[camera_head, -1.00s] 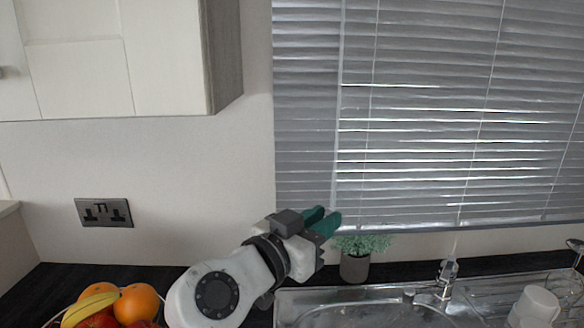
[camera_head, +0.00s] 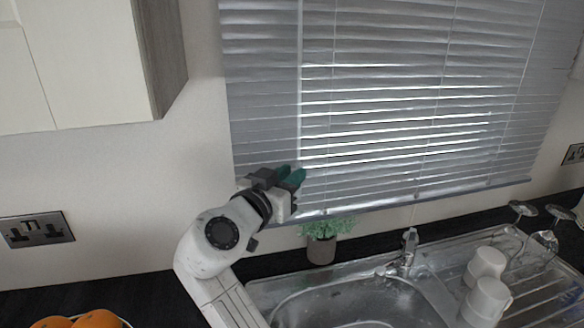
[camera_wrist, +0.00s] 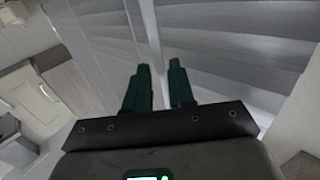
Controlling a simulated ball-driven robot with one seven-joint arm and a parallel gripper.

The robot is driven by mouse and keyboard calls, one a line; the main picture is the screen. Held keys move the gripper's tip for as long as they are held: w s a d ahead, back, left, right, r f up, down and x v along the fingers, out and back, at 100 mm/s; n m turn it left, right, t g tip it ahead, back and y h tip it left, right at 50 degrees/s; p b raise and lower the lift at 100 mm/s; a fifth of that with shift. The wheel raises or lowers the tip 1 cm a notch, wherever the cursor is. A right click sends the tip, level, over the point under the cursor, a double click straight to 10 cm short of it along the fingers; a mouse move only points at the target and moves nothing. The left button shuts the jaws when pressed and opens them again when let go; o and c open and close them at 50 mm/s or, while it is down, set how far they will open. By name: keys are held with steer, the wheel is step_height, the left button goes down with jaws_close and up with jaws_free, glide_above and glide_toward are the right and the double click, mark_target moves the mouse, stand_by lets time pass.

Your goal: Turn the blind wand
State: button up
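The blind wand (camera_head: 300,70) looks like a pale, thin upright strip in front of the left part of the grey slatted blind (camera_head: 400,110). Its lower end is hidden by or lost near my gripper (camera_head: 292,176). My gripper, with dark green fingers, is raised at the blind's lower left. In the wrist view, the fingers (camera_wrist: 160,78) stand apart with a narrow gap. The pale strip (camera_wrist: 150,30) runs down toward that gap. I cannot tell whether it lies between the fingers or behind them; no contact is clear.
A potted plant (camera_head: 322,240) stands below my gripper, beside the sink (camera_head: 360,300). White mugs (camera_head: 486,290) and upturned glasses (camera_head: 540,240) sit on the drainer. A wall cabinet (camera_head: 80,70) hangs at upper left. Oranges (camera_head: 95,320) lie at the lower left.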

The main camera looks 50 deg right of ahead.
steer(key=shift+w+d, duration=0.1)
steer(key=shift+d, duration=0.6)
steer(key=shift+c, duration=0.4)
jaws_close()
steer(key=shift+t, duration=0.3)
steer(key=shift+s+d+r+n+t+y+p, duration=0.1)
steer(key=shift+s+d+n+t+y+p, duration=0.25)
steer(key=shift+n+t+y+p, duration=1.6)
steer(key=shift+s+d+n+t+y+p, duration=0.35)
steer(key=shift+n+t+y+p, duration=0.45)
steer(key=shift+n+t+y, duration=2.1)
steer(key=shift+s+d+r+n+t+y+p, duration=0.1)
steer(key=shift+s+d+n+t+y+p, duration=0.2)
steer(key=shift+n+t+y+p, duration=2)
steer(key=shift+f+g+y+b, duration=0.15)
steer(key=shift+g+y+b, duration=0.3)
steer(key=shift+y+b, duration=0.5)
